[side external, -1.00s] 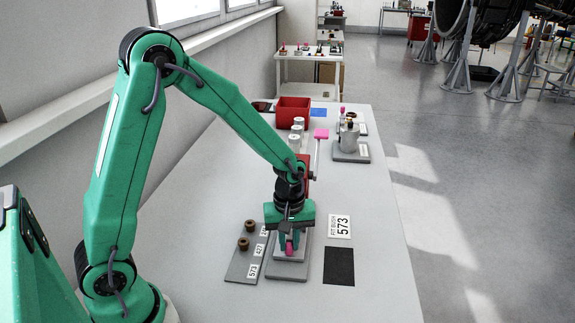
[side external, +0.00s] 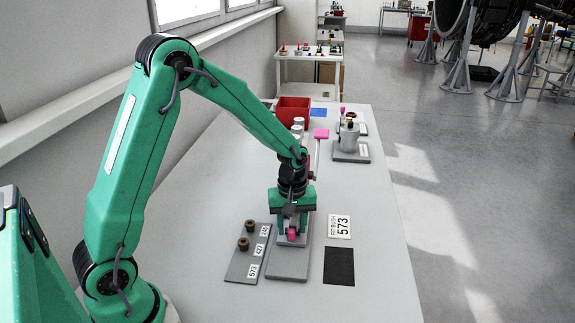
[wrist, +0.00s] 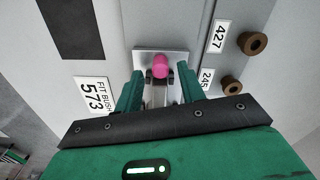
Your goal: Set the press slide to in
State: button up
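The press slide is a light metal plate (wrist: 142,58) with a pink knob (side external: 291,234) on a grey base (side external: 287,267) on the bench. In the wrist view the knob (wrist: 160,66) is between and just past my fingertips. My gripper (side external: 292,224) points down at the slide, with one finger on each side of the knob. In the wrist view my gripper (wrist: 160,80) has its fingers apart, with a narrow gap beside the knob. Contact with the knob is hard to tell.
A board with brown bushes (side external: 243,244) and number labels lies left of the base. A "FIT BUSH 573" card (side external: 340,227) and black mat (side external: 339,266) lie right. Behind are a red bin (side external: 293,110), pink-ended lever (side external: 321,134) and metal fixture (side external: 349,140).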

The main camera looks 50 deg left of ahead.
jog(key=shift+r, duration=0.1)
jog(key=shift+r, duration=3.8)
jog(key=shift+r, duration=0.1)
jog(key=shift+s+r, duration=0.2)
jog(key=shift+r, duration=0.05)
jog(key=s+d+r+m+t, duration=0.1)
jog(key=s+r+m+t, duration=0.1)
jog(key=s+r+m, duration=0.4)
jog(key=s+d+r+m+t, duration=0.2)
jog(key=s+r+m, duration=0.4)
jog(key=s, duration=0.6)
jog(key=shift+s+t, duration=0.25)
jog(key=shift+t, duration=0.55)
